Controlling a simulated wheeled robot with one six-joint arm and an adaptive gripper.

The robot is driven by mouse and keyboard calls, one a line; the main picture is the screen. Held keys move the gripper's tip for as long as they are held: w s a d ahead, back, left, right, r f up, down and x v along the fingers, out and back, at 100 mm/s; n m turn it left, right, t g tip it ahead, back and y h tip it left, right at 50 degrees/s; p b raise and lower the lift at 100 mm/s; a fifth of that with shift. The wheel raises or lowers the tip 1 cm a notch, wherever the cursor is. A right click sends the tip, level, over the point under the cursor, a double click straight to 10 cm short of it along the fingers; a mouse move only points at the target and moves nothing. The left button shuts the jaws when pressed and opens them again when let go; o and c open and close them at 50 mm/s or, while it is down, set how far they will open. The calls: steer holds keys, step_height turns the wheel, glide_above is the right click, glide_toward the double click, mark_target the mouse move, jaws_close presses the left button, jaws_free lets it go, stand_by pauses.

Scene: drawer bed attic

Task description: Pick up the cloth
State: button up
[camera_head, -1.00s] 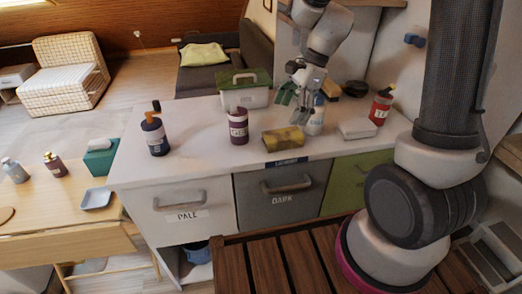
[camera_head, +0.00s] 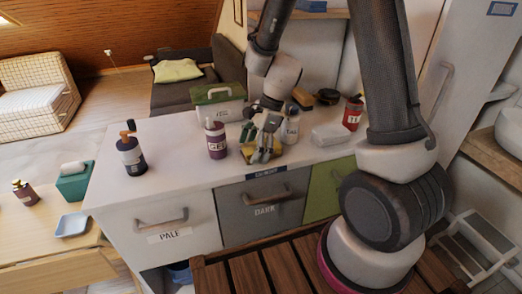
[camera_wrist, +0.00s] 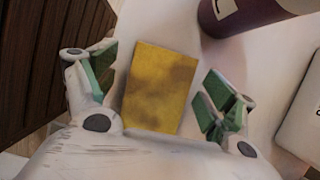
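The cloth (camera_wrist: 160,88) is a flat yellow rectangle with darker patches, lying on the pale counter top (camera_head: 190,170). In the head view my gripper (camera_head: 262,152) is down over the cloth and hides most of it; only bits of yellow show around the fingers. In the wrist view my gripper (camera_wrist: 162,84) is open. One green-padded finger is to the left of the cloth and one to the right, with a gap on each side. I cannot tell the exact height of the fingertips above the counter.
A purple bottle (camera_head: 216,139) stands close left of my gripper. A white bottle (camera_head: 291,125) is behind it. A pale block (camera_head: 330,135) and a red bottle (camera_head: 353,112) are to the right.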

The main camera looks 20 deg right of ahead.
steer(key=c, duration=0.9)
steer(key=shift+r, duration=0.1)
